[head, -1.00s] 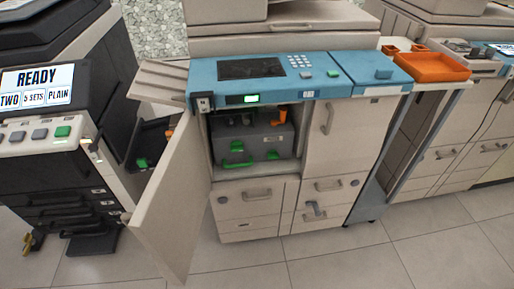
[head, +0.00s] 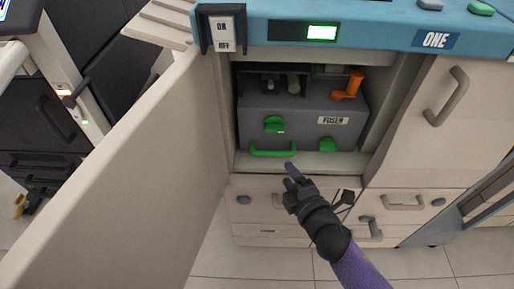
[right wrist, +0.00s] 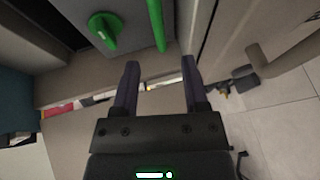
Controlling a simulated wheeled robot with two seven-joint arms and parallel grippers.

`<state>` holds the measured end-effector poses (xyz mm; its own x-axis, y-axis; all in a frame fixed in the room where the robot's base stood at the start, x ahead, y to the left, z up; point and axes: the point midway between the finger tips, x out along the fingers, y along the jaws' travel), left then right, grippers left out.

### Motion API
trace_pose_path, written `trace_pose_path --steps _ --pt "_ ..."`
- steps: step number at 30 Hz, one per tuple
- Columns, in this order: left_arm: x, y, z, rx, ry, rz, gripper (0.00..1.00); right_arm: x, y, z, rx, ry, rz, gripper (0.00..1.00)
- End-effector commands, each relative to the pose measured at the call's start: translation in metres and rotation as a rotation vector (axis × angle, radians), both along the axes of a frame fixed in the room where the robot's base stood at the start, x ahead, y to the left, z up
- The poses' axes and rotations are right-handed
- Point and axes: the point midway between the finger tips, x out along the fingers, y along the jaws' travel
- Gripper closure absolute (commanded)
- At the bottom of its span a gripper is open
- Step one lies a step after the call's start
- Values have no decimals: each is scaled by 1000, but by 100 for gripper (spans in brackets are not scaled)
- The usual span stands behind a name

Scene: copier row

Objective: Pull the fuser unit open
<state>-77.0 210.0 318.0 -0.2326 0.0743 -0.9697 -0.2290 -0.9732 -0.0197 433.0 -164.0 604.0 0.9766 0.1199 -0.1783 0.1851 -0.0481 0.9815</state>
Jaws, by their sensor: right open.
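The fuser unit (head: 300,108) is a grey box labelled FUSER inside the open bay of the copier. Its front carries a green bar handle (head: 272,150) low on the left, a green knob (head: 274,125) above it and another green knob (head: 327,145) at the lower right. My right gripper (head: 291,174) is just below and in front of the handle, open and empty. In the right wrist view, the open fingers (right wrist: 160,63) point toward the handle (right wrist: 157,24), which is beyond their tips, with a green knob (right wrist: 104,30) to its left. My left gripper is not in view.
The bay's door (head: 130,165) stands open on the left. An orange lever (head: 353,86) is at the bay's upper right. Below are closed drawers with handles (head: 403,203). A closed panel with a grey handle (head: 447,96) flanks the bay on the right.

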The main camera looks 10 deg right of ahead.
Motion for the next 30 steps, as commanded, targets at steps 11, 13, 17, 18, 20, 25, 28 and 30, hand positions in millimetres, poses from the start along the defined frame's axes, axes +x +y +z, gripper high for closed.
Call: trace_pose_path --steps 11,13,17,18,20,25,28,30 --pt "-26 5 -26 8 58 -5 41 75 9 -17 4 5 -3 43" --pt "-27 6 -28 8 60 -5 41 83 9 -17 4 5 -3 43" --pt "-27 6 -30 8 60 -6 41 90 10 -16 5 4 -3 43" --pt "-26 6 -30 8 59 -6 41 90 10 -16 5 4 -3 43" --pt "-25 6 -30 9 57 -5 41 91 10 -15 5 4 -3 43" --pt "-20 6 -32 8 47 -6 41 90 10 -15 6 4 -3 47" --pt "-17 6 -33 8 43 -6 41 90 10 -15 6 4 -3 68" --pt "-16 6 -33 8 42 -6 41 90 10 -15 6 4 -3 83"
